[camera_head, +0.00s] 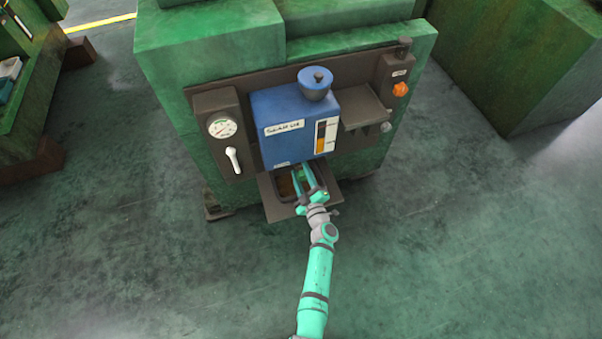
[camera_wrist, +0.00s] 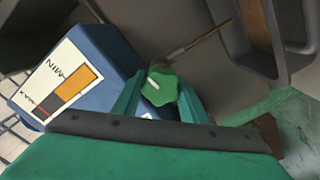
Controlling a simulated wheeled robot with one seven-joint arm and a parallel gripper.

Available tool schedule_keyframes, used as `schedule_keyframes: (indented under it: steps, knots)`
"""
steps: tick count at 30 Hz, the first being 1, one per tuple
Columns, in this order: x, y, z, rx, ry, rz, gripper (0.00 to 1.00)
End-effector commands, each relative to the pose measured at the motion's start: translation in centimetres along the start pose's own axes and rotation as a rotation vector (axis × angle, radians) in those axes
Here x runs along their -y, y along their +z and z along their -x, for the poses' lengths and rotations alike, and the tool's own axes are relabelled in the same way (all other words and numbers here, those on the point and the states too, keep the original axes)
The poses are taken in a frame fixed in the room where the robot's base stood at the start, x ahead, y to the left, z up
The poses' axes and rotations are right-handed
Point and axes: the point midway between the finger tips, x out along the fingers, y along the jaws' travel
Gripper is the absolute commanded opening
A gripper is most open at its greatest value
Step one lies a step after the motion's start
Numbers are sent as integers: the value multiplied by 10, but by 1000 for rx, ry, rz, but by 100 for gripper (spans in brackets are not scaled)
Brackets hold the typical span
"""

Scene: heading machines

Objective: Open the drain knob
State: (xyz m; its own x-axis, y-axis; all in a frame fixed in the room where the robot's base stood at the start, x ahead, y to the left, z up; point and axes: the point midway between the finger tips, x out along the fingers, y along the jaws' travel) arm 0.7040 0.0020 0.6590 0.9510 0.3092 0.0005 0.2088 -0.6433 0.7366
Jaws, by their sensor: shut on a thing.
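The drain knob (camera_wrist: 160,93) is a green lobed knob with a short white mark, beside the blue tank (camera_wrist: 105,65) in the wrist view. My gripper (camera_wrist: 161,98) is shut on the knob, with one green finger on each side of it. In the head view my gripper (camera_head: 302,172) reaches in just below the blue tank (camera_head: 283,108), over a dark tray. The knob is mostly hidden there by my fingers.
The tray (camera_head: 279,213) juts out under my gripper. A dial gauge (camera_head: 222,128) and white lever (camera_head: 233,160) sit left of the tank. A small shelf (camera_head: 364,115) and orange knob (camera_head: 400,89) are to its right. The floor in front is clear.

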Motion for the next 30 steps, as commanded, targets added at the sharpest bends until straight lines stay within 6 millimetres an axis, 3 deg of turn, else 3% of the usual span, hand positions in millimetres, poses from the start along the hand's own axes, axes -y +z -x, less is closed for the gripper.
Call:
schedule_keyframes:
  steps: [9,26,27,29,30]
  knots:
    - [-1,2,1,3,0,-133,17]
    - [0,2,1,3,0,-166,17]
    - [0,2,1,3,0,-166,41]
    - [0,2,1,3,0,-165,56]
    - [0,2,1,3,0,-165,58]
